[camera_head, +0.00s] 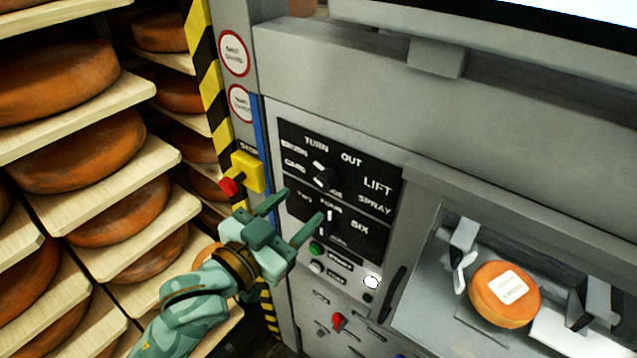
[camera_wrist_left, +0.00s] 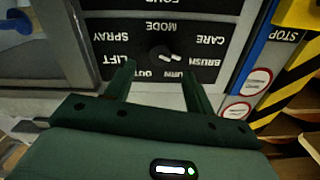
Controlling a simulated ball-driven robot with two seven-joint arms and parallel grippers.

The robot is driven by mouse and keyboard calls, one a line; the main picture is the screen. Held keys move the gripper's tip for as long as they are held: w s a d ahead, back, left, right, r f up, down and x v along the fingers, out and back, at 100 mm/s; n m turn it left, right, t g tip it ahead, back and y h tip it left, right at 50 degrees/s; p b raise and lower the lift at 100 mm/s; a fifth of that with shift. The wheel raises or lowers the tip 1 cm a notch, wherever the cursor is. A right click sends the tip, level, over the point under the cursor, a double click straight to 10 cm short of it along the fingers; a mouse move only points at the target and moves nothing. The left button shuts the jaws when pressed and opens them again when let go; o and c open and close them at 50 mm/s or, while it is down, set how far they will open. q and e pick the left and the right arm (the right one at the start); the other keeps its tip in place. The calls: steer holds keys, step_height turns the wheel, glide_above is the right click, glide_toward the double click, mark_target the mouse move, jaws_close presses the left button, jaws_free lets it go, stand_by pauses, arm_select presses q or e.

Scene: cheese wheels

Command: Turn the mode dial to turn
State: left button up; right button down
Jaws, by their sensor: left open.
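The mode dial (camera_head: 325,179) is a dark round knob on the black upper panel, with labels including BRUSH, TURN, OUT, LIFT and SPRAY around it. A white mark lies at its upper left, toward BRUSH and TURN; I cannot tell exactly which label it points at. The dial (camera_wrist_left: 160,54) shows upside down in the left wrist view, just beyond the fingertips. My left gripper (camera_head: 303,204) is open and empty, below and left of the dial in the head view. In the wrist view its green fingers (camera_wrist_left: 157,73) stand apart. My right gripper is not in view.
A second dial (camera_head: 326,224) sits below, near SIX. A yellow box with a red stop button (camera_head: 230,186) is close left of my gripper. Racks of cheese wheels (camera_head: 75,150) fill the left. A labelled cheese (camera_head: 488,309) sits in the machine bay at right.

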mark_target(322, 186)
arm_select(q)
steer(key=x, duration=0.6)
steer(key=shift+w+d, duration=0.2)
steer(key=shift+w, duration=0.1)
steer(key=shift+p, duration=0.3)
steer(key=c, duration=1)
